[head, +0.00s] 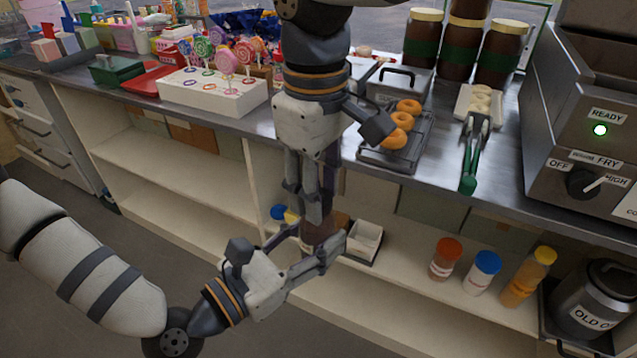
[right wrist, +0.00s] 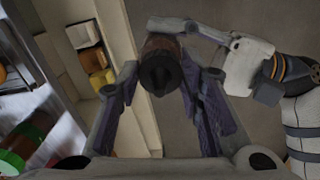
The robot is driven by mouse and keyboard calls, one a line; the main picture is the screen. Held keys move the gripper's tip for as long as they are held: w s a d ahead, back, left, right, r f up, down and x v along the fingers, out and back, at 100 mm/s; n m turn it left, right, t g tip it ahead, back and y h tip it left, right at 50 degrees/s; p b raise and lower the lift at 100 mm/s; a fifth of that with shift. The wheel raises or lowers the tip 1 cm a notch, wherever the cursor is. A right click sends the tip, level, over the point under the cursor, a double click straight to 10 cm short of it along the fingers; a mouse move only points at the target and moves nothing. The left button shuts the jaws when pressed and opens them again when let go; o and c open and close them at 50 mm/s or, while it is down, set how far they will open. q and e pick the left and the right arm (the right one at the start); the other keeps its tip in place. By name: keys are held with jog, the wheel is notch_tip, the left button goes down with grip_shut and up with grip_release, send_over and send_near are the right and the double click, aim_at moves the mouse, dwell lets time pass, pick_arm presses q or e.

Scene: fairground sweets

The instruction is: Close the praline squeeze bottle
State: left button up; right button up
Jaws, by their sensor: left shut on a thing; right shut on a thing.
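The praline squeeze bottle (head: 317,238) is a brown bottle, mostly hidden between my two grippers in the head view. My left gripper (head: 318,248) is shut on its body from the side. My right gripper (head: 314,208) comes down from above, directly over the left one, with its fingers around the bottle's top. In the right wrist view the brown bottle (right wrist: 161,44) shows beyond a dark pointed cap (right wrist: 160,75) between my right fingertips. The cap lines up with the bottle; whether it is fully seated I cannot tell.
A white open box (head: 364,241) stands on the shelf close to my left fingertips. Capped bottles with red (head: 446,259), blue (head: 482,272) and yellow tops (head: 530,276) stand further right. The counter above holds a doughnut rack (head: 409,158) and a lollipop stand (head: 213,97).

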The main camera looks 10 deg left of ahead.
jog(key=m, duration=0.8)
jog(key=shift+a+m, duration=0.1)
jog(key=shift+m, duration=0.2)
jog(key=m, duration=0.5)
jog(key=shift+a, duration=0.1)
jog(key=m, duration=0.3)
jog(key=shift+a, duration=0.1)
jog(key=m, duration=1.4)
jog(key=shift+w, duration=0.1)
jog(key=m, duration=0.3)
jog(key=shift+m, duration=0.3)
jog(key=o, duration=0.8)
